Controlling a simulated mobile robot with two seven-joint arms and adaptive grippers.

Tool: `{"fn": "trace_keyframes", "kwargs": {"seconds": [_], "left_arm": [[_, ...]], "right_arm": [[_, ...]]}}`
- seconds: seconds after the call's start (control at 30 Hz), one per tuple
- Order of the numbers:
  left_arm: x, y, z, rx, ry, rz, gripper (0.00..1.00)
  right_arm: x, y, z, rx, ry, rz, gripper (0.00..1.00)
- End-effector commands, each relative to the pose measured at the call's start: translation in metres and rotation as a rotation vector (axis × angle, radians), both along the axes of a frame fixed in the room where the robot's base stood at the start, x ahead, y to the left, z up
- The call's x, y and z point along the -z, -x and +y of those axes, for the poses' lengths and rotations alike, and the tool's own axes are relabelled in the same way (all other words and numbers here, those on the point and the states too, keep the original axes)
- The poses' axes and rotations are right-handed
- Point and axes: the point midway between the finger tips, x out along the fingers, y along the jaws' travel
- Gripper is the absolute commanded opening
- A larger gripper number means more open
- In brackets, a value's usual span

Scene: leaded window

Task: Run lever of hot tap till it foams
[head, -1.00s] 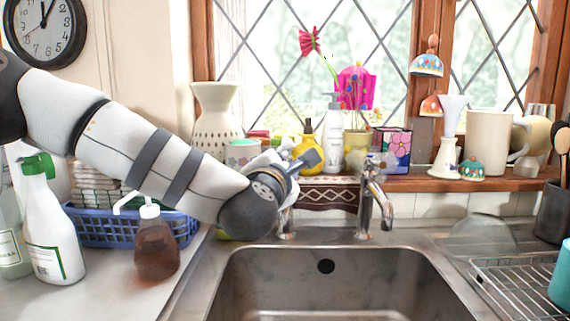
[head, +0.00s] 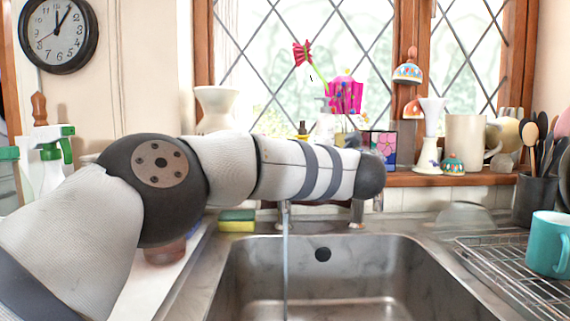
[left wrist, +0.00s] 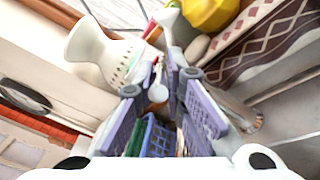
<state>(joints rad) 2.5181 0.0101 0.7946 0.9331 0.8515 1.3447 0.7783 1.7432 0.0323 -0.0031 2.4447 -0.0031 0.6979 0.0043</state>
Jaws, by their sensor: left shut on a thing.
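Two chrome taps stand behind the sink. Water (head: 285,262) runs in a thin, smooth grey stream from the left tap (head: 284,214) into the steel sink (head: 400,255). The right tap (head: 357,213) has no stream; my arm hides the tops of both. My left gripper is hidden behind my arm in the head view. In the left wrist view, my left gripper (left wrist: 166,70) has its fingers close together around a small pale part (left wrist: 158,90), seemingly the tap lever. A chrome tap part (left wrist: 242,112) shows right of the fingers. My right gripper is not in view.
A yellow and green sponge (head: 237,220) lies left of the sink. The windowsill behind holds a white vase (head: 214,108), a white mug (head: 465,143) and ornaments. A wire rack (head: 510,280) with a teal mug (head: 549,244) stands right. The basin looks clear.

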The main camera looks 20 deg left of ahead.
Motion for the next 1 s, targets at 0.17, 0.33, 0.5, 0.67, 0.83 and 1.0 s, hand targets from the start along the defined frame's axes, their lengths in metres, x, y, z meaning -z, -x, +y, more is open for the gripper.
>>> {"fn": "trace_keyframes", "kwargs": {"seconds": [0.17, 0.33, 0.5, 0.67, 0.83, 1.0], "left_arm": [[0.001, -0.0067, -0.004, -0.059, -0.005, -0.005, 0.0], [-0.0014, -0.0071, -0.0051, -0.095, -0.002, -0.007, 0.0], [-0.0032, -0.0063, -0.0054, -0.11, 0.0, -0.008, 0.0], [-0.0044, -0.0059, -0.005, -0.113, 0.0, -0.009, 0.0], [-0.0049, -0.006, -0.005, -0.113, -0.001, -0.01, 0.0], [-0.0043, -0.0058, -0.0048, -0.114, 0.0, -0.009, 0.31]], "right_arm": [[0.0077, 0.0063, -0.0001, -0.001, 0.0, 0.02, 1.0], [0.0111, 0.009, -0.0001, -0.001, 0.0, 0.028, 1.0], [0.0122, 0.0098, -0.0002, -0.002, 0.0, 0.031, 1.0], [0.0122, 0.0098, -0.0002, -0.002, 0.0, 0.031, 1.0], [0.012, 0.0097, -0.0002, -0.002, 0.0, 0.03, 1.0], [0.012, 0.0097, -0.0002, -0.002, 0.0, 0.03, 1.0]]}}
